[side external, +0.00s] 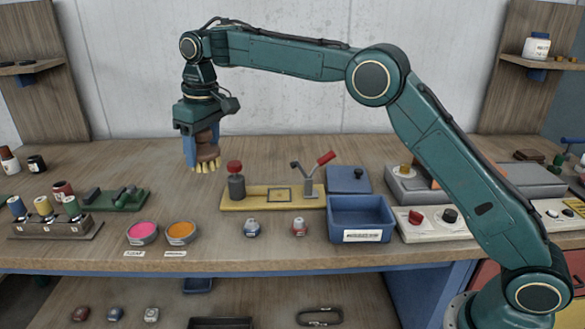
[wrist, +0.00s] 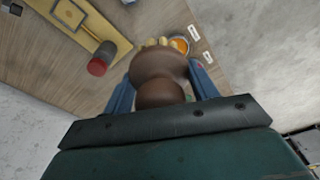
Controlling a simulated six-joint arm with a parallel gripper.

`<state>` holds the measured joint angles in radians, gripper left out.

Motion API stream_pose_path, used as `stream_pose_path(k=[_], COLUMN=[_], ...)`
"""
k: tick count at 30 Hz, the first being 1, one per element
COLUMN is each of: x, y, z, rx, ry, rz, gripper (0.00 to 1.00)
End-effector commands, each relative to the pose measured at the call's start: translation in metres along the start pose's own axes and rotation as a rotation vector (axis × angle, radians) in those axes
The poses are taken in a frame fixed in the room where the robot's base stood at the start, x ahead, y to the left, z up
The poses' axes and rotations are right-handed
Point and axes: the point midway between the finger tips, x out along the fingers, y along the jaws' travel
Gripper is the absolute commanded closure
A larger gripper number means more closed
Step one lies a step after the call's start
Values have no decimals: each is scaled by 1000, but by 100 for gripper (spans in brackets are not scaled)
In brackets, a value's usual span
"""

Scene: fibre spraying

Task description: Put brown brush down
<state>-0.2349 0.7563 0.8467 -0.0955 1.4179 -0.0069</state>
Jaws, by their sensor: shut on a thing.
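My gripper (side external: 196,145) is shut on the brown brush (side external: 208,148) and holds it above the wooden table, bristles down. The brush has a rounded brown handle and pale yellow bristles. In the wrist view the brush (wrist: 158,75) fills the space between the two blue fingers. In the side view the bristles appear clear of the tabletop, behind the pink and orange pots. In the wrist view its bristle end partly overlaps the orange pot (wrist: 180,45).
A yellow board (side external: 270,197) with a red-topped post and a red-handled lever stands to the right. The pink pot (side external: 142,232) and orange pot (side external: 181,232) sit near the front edge. A blue bin (side external: 361,218) stands further right. A rack of bottles (side external: 55,227) is at left.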

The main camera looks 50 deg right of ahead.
Motion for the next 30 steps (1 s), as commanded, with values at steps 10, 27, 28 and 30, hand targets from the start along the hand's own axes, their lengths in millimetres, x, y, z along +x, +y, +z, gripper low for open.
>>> stream_pose_path(k=[10,27,28,30], x=[1,85,90,103], y=[-2,-2,-2,-2], z=[-2,9,10,11], rx=[2,2,2,2], ry=[-1,-4,-4,-3], rz=[0,0,0,0], gripper=[60,60,60,60])
